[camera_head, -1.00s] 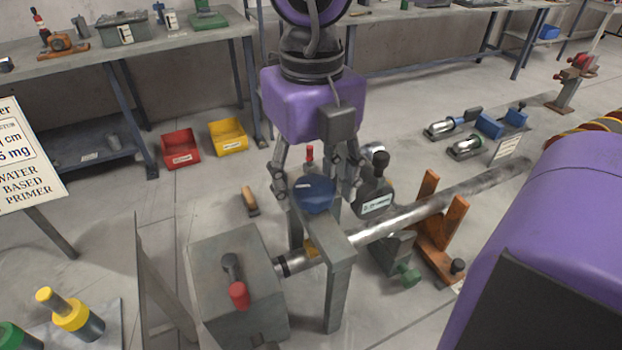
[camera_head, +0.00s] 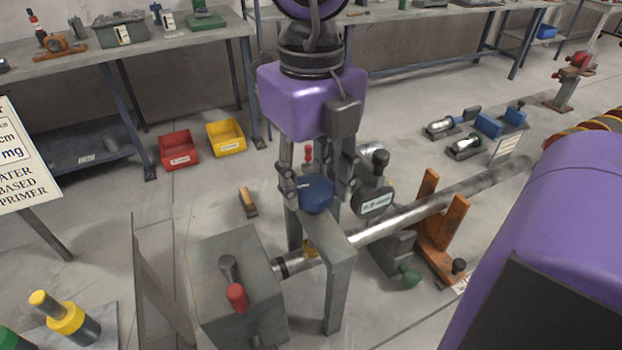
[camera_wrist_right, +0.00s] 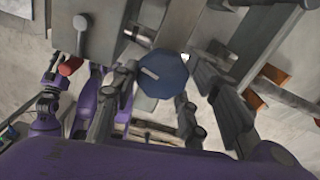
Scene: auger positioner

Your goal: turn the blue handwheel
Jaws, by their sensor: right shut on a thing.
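The blue handwheel (camera_head: 316,193) sits on top of a grey stand over a steel pipe in the head view. A pale mark shows on its face in the right wrist view (camera_wrist_right: 163,77). My right gripper (camera_head: 316,192) points down over it with its fingers closed against opposite sides of the rim. In the wrist view, the right gripper's fingers (camera_wrist_right: 154,92) flank the wheel left and right. The wheel's shaft beneath is hidden.
A grey box (camera_head: 238,285) with a red-tipped lever stands left of the stand. The steel pipe (camera_head: 440,208) runs right through an orange support (camera_head: 437,225). A dark labelled unit (camera_head: 375,200) stands close right of my fingers. Red (camera_head: 179,149) and yellow bins lie behind.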

